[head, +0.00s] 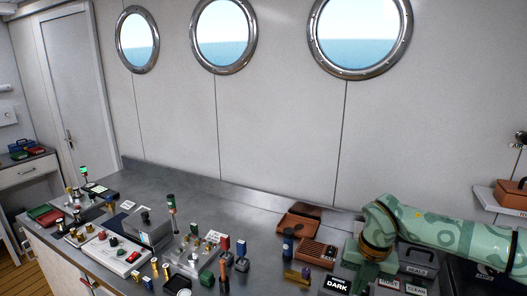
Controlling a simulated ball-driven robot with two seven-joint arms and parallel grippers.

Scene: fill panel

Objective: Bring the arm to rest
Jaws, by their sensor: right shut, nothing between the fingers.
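My right arm, pale green with a darker pattern, comes in from the right and bends down over the right part of the bench. My right gripper (364,280) points down near the bench's front right, beside a small "DARK" sign (337,285). It is shut with nothing seen between its fingers, and its tips are small and hard to make out. My left gripper is not in view.
The grey metal bench (255,205) carries many small parts. A brown slotted tray (318,253) and a dark cylinder (288,243) stand left of my arm. A lamp post (171,205) rises mid-bench. Grey bins (418,260) sit under the forearm. The bench's back strip is mostly clear.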

